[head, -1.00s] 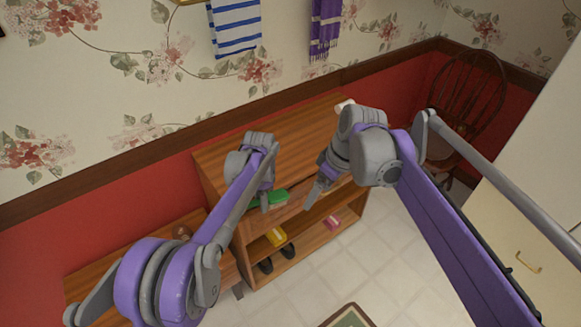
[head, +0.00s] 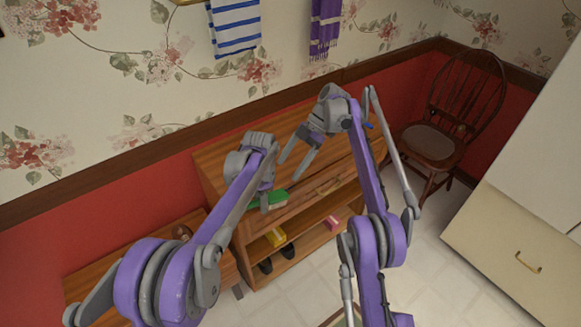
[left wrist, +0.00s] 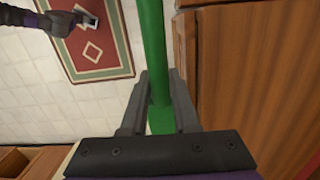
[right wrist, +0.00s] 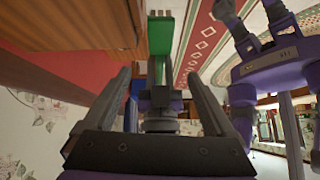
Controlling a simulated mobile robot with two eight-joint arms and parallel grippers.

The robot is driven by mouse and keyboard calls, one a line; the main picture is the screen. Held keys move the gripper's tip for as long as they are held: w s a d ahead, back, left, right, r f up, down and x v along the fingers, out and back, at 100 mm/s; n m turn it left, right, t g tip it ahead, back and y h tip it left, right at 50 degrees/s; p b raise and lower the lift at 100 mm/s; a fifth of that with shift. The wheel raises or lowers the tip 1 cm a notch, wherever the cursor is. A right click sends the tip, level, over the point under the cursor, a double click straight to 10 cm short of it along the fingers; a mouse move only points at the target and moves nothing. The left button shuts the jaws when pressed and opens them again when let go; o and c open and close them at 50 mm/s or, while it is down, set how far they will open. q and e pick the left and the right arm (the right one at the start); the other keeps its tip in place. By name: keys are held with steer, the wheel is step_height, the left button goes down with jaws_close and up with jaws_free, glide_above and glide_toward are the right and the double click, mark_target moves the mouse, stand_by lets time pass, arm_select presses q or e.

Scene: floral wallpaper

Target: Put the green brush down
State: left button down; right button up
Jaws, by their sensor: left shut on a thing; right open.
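The green brush (head: 278,199) is in my left gripper (head: 264,204), at the front edge of the wooden shelf unit's top. In the left wrist view the fingers (left wrist: 158,95) are shut around its long green handle (left wrist: 153,45), with floor on one side and wood on the other. I cannot tell whether the brush touches the wood. My right gripper (head: 290,168) is open and empty above the unit's top. In the right wrist view, the brush's green head (right wrist: 165,32) shows beyond the open fingers (right wrist: 160,75), with pale bristles at its end.
The wooden shelf unit (head: 225,158) has a largely clear top. Its lower shelves hold a yellow item (head: 276,237), a pink item (head: 332,223) and dark shoes (head: 266,265). A low wooden bench (head: 95,280) is at left, a chair (head: 432,145) at right. Towels hang above.

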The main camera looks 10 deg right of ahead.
mark_target(270, 197)
steer(key=shift+n+g, duration=0.3)
steer(key=shift+n, duration=0.4)
steer(key=x, duration=1.3)
steer(key=shift+w+f, duration=0.15)
steer(key=shift+f, duration=0.1)
steer(key=shift+d, duration=0.1)
steer(key=c, duration=1.4)
steer(key=o, duration=1.4)
